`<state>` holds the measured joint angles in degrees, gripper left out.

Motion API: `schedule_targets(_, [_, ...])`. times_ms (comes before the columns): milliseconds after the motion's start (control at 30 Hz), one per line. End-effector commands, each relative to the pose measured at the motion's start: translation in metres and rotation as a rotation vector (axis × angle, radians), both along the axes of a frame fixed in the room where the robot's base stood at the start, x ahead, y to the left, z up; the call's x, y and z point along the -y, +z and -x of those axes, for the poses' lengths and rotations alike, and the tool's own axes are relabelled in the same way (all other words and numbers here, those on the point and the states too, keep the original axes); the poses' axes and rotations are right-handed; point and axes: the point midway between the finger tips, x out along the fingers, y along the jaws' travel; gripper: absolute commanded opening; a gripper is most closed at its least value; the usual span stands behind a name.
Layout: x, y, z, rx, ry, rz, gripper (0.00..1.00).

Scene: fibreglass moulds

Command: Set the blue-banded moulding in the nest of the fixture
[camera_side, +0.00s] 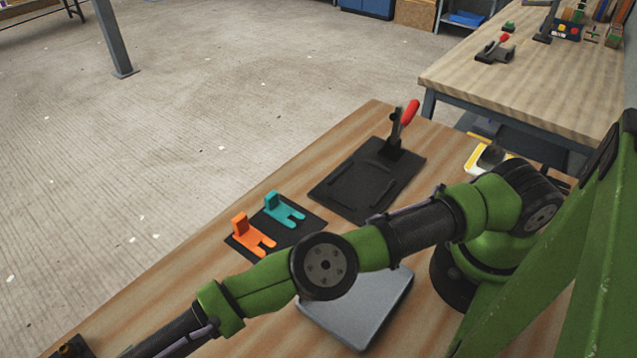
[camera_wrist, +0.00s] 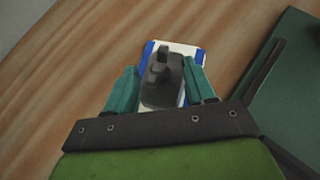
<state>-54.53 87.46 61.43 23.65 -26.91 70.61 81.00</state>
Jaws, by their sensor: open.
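The blue-banded moulding (camera_wrist: 187,48) lies on the wooden table in the wrist view. It is a pale plate with blue bands and a dark grey raised part in its middle. My gripper (camera_wrist: 160,85) is open, with one teal finger on each side of that raised part. I cannot tell whether either finger touches it. The fixture (camera_side: 345,208) is a black plate with low raised ribs and a red-handled clamp (camera_side: 407,118), its handle raised, in the side view. The nest between the ribs looks empty. My gripper and the blue-banded moulding are not visible in the side view.
A black mat (camera_side: 285,248) holds an orange forked piece (camera_side: 252,240) and a teal one (camera_side: 285,211). A grey tray (camera_side: 350,318) lies under my arm. A yellow-banded piece (camera_side: 474,163) sits beyond the fixture. A dark green slab (camera_wrist: 295,85) is right in the wrist view.

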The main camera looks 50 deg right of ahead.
Motion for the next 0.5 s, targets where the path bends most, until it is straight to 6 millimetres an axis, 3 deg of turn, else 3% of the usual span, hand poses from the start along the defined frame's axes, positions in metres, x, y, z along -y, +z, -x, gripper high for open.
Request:
schedule_targets(267, [-0.0010,-0.0014,0.0011,0.000,0.000,0.000,0.54])
schedule_targets(500, [-0.0010,-0.0012,0.0010,0.000,0.000,0.000,0.19])
